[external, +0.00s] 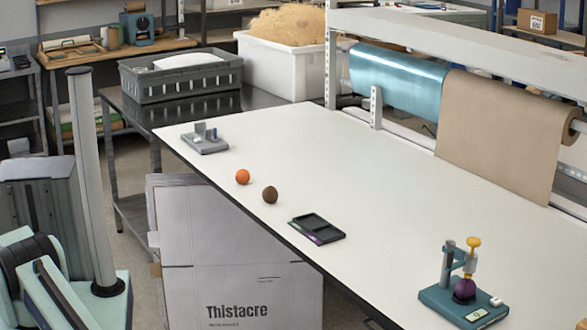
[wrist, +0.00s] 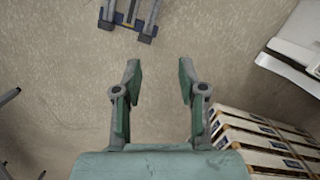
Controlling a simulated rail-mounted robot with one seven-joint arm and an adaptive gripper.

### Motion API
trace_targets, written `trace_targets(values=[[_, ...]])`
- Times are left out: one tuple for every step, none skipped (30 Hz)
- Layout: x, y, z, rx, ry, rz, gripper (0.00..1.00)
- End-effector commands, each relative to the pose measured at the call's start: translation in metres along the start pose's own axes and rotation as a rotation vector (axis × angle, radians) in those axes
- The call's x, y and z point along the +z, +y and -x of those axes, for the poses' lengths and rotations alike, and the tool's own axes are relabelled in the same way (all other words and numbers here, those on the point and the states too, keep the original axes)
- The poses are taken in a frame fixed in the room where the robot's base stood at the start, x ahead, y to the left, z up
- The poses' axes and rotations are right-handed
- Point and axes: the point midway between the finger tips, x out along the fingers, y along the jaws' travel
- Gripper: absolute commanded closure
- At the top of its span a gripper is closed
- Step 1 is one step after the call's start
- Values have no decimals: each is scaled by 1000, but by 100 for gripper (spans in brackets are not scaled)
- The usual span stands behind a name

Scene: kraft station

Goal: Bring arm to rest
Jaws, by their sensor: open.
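My gripper (wrist: 159,78) shows in the wrist view with its two green fingers spread wide apart. It is open, and nothing is between the fingers. Bare speckled floor (wrist: 160,110) lies beyond the fingertips. In the external view only part of my teal and black arm shows at the lower left; my gripper is not visible there. The arm is beside the white table (external: 400,230), clear of everything on it.
On the table are a grey fixture (external: 204,141), an orange ball (external: 242,177), a brown ball (external: 270,194), a dark tray (external: 317,229) and a teal press (external: 455,300) with a purple ball (external: 464,290). A Thistacre carton (external: 240,285) stands below. The wrist view shows slatted wood (wrist: 265,140) at right.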

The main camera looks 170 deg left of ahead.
Motion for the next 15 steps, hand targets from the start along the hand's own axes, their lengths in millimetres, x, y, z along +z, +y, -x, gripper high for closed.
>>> trace_targets(values=[[35, 20, -18, -11, -28, -67, 59], [51, 29, -27, -16, -43, -104, 59], [73, 41, -39, -25, -63, -151, 59], [90, 49, -48, -31, -78, -185, 59], [106, 56, -56, -38, -93, -218, 59], [128, 64, -66, -48, -114, -260, 59], [146, 69, -74, -56, -131, -290, 59], [162, 73, -80, -64, -148, -319, 59], [184, 78, -89, -76, -169, -353, 59], [200, 80, -95, -86, -186, -377, 59], [217, 82, -100, -96, -203, -401, 59], [238, 84, -107, -110, -226, -432, 59], [253, 84, -112, -122, -244, -455, 59], [268, 83, -116, -134, -263, -478, 59], [288, 82, -121, -150, -286, -508, 59]])
